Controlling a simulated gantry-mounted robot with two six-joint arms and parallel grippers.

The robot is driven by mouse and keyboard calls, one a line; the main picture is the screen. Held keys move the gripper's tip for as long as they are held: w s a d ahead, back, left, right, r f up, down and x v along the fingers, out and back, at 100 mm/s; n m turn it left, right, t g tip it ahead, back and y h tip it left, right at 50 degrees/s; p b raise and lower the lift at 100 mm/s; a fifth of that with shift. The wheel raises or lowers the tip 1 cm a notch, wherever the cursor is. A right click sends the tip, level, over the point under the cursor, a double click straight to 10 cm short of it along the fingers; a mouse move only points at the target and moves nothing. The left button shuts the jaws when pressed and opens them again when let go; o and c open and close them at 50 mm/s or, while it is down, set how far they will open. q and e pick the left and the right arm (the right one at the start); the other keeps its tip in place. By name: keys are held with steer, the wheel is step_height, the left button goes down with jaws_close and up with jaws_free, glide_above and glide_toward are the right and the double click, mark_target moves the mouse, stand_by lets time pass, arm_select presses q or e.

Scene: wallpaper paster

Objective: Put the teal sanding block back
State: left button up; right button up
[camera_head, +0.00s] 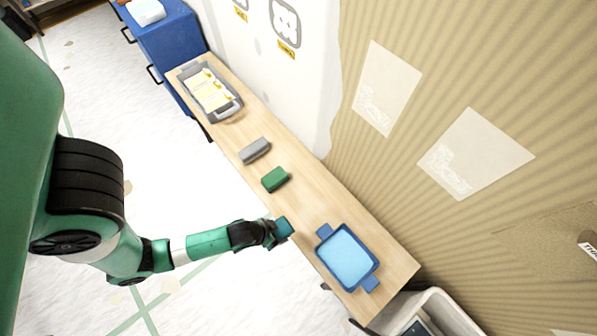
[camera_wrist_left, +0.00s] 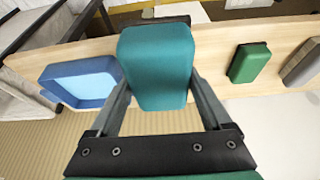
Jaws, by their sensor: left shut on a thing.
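The teal sanding block (camera_wrist_left: 157,66) is between the two fingers of my left gripper (camera_wrist_left: 160,85) in the left wrist view. In the head view my left gripper (camera_head: 272,234) is shut on the teal block (camera_head: 284,228) at the front edge of the wooden shelf (camera_head: 226,133). The block is between the green block and the blue tray as seen from above. I cannot tell whether it touches the shelf. My right gripper is in neither view.
A green block (camera_head: 275,179) and a grey block (camera_head: 255,150) sit on the shelf. A blue tray (camera_head: 325,256) with a light blue inside is at the near end. A grey tray (camera_head: 237,107) with yellow items is at the far end. The wall runs along the back.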

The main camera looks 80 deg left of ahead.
arm_select(q)
steer(key=w+a+f+b, duration=0.2)
steer(key=w+f, duration=0.1)
steer(key=w+a+f+b, duration=0.2)
steer(key=w+a, duration=0.1)
steer(key=w+a+f+b, duration=0.3)
steer(key=shift+w+f, duration=0.2)
steer(key=shift+f, duration=0.15)
steer(key=shift+w+a+f, duration=0.2)
steer(key=shift+f, duration=0.05)
steer(key=shift+w+a, duration=0.15)
steer(key=shift+w, duration=0.05)
steer(key=shift+s+b+x, duration=0.2)
steer(key=shift+b+x, duration=0.45)
steer(key=shift+x, duration=0.2)
steer(key=shift+s+b+x, duration=0.15)
steer(key=shift+b+x, duration=0.45)
steer(key=shift+x, duration=0.25)
steer(key=shift+f, duration=0.1)
